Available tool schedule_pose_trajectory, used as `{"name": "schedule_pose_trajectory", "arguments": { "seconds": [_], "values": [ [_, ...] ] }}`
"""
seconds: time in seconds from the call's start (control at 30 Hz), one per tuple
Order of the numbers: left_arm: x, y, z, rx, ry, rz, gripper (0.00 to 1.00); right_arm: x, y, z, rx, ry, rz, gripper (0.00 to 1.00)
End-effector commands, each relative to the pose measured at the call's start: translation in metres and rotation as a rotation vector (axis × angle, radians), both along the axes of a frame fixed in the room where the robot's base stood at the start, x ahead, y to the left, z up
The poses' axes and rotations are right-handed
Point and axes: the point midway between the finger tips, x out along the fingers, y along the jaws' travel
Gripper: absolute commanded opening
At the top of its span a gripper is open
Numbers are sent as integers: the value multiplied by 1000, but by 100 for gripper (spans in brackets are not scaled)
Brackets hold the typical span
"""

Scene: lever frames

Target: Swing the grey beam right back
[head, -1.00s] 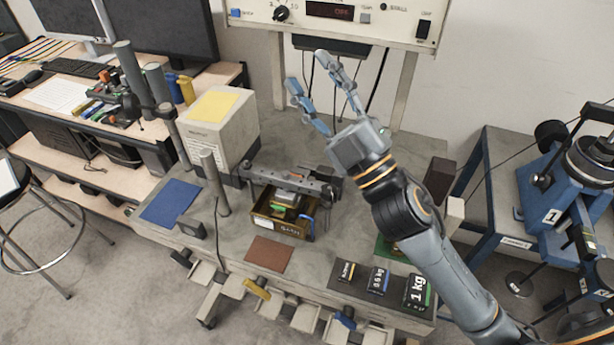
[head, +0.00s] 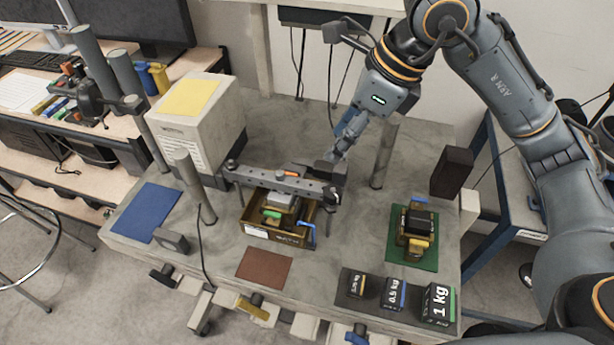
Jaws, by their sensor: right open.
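The grey beam (head: 270,180) lies roughly level above a brown open tray (head: 262,232), running left to right across its back part. Its left end is near an upright grey post (head: 190,180); a dark block sits at its right end. My right gripper (head: 338,153) points down just behind the beam's right end, its blue fingers partly foreshortened. The fingers are open and hold nothing that I can see. Whether they touch the beam cannot be told. My left gripper is not in view.
Another grey post (head: 384,155) stands right of my right gripper. A white box with a yellow sheet (head: 188,97) is at back left. A dark upright block (head: 452,171), a green mat (head: 421,252) with a brass item, and black weights (head: 394,293) stand to the right.

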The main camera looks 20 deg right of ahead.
Motion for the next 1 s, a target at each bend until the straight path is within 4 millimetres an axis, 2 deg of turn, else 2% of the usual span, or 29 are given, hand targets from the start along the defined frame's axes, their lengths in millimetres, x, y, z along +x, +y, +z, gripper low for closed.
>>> {"name": "schedule_pose_trajectory", "arguments": {
  "seconds": [0.17,0.6,0.8,1.0],
  "values": [
    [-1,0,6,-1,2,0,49,3,6,-19,-4,8,0,46],
    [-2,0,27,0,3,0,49,21,35,-100,-1,8,3,46],
    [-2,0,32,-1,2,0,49,27,42,-121,1,5,3,46],
    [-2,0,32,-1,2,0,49,28,44,-126,0,3,2,46]
  ]
}}
